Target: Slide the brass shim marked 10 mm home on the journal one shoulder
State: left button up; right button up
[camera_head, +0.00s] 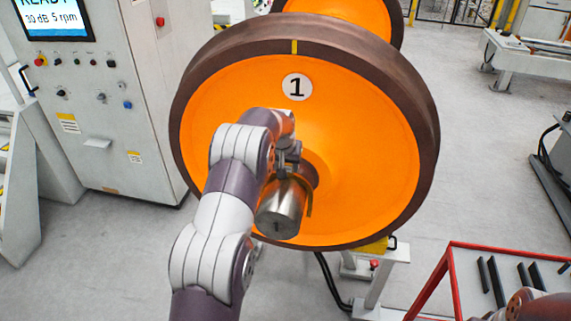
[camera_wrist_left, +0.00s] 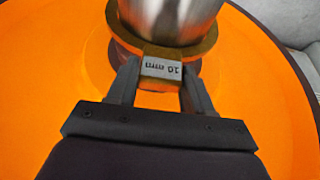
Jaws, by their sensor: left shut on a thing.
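Journal one (camera_head: 279,215) is a bright steel stub sticking out from the middle of the orange wheel marked 1 (camera_head: 370,130). The brass shim (camera_head: 309,203) curves around the journal's side; it also shows in the left wrist view (camera_wrist_left: 205,46). Its grey tab (camera_wrist_left: 161,68), printed 10 mm, sits between the fingers of my left gripper (camera_wrist_left: 160,80), which is shut on it. The left gripper (camera_head: 288,155) is above the journal in the head view, partly hidden by its arm. The brown shoulder shows behind; I cannot tell whether the shim touches it. My right gripper is out of view.
A control cabinet (camera_head: 130,130) with a lit screen stands at the left. A red-edged tray (camera_head: 470,246) with dark bars is at the lower right. A yellow block (camera_head: 374,245) sits under the wheel.

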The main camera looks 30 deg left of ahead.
pick_arm(q)
jog(key=shift+w+a+r, duration=0.1)
jog(key=shift+w, duration=0.3)
jog(key=shift+w+a+p, duration=0.1)
jog(key=shift+w+p, duration=0.25)
jog(key=shift+p, duration=0.15)
jog(key=shift+w+a+p, duration=0.15)
jog(key=shift+w+p, duration=0.35)
jog(key=shift+w, duration=0.15)
jog(key=o, duration=1.2)
jog(key=shift+s, duration=0.1)
jog(key=shift+s+r+b, duration=0.1)
jog(key=shift+r+b, duration=0.25)
jog(key=shift+b, duration=0.1)
jog(key=b+v, duration=0.2)
jog(key=v, duration=0.4)
jog(key=shift+s+b, duration=0.1)
jog(key=shift+b, duration=0.25)
jog(key=v, duration=0.5)
jog(key=shift+r, duration=0.4)
